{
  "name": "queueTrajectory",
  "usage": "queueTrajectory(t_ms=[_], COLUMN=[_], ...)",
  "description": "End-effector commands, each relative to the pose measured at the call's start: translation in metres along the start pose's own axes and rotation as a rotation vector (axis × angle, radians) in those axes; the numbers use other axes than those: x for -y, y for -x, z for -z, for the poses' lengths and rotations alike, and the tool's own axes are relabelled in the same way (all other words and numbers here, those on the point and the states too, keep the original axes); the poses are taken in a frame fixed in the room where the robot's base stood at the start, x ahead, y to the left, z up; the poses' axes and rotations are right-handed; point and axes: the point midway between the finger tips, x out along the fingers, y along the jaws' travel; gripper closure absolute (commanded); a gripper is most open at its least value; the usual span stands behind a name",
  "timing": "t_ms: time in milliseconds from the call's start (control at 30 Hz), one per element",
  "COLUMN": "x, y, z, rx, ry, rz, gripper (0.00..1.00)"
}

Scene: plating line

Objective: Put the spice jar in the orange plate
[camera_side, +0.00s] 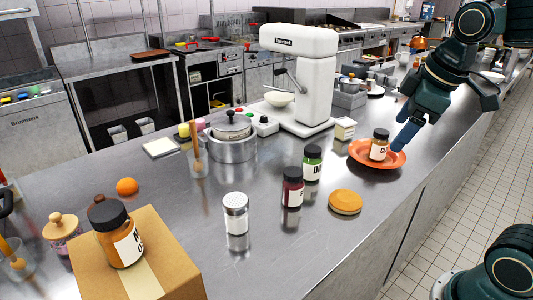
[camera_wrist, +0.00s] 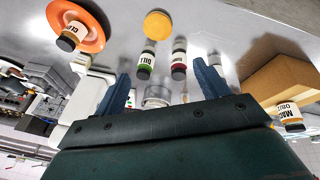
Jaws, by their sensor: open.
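The orange plate (camera_side: 397,160) lies on the steel counter at the right in the side view; it also shows at the top left of the wrist view (camera_wrist: 95,37). A small spice jar with a dark lid, orange-brown contents and a white label (camera_side: 379,148) stands upright in the plate; it also shows in the wrist view (camera_wrist: 73,34). My gripper (camera_side: 402,138) is above the plate, beside the jar and apart from it. In the wrist view its blue fingers (camera_wrist: 162,70) are spread with nothing held between them.
A green-label jar (camera_side: 312,163), a dark red jar (camera_side: 292,189), a shaker (camera_side: 236,213) and a round orange-brown item (camera_side: 345,202) stand left of the plate. A larger jar (camera_side: 120,235) sits on a cardboard box (camera_side: 165,262). A white mixer (camera_side: 305,75) stands behind.

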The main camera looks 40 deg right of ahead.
Motion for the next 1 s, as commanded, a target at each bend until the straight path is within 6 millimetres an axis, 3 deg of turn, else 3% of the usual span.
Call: queueTrajectory(t_ms=[200,400,1000], x=[0.044,0.066,0.071], y=[0.003,-0.001,-0.003], z=[-0.032,-0.052,-0.058], rx=[-0.08,-0.123,-0.133], ry=[-0.234,-0.384,-0.435], rz=[0.005,0.023,0.031], gripper=[0.26,0.26,0.26])
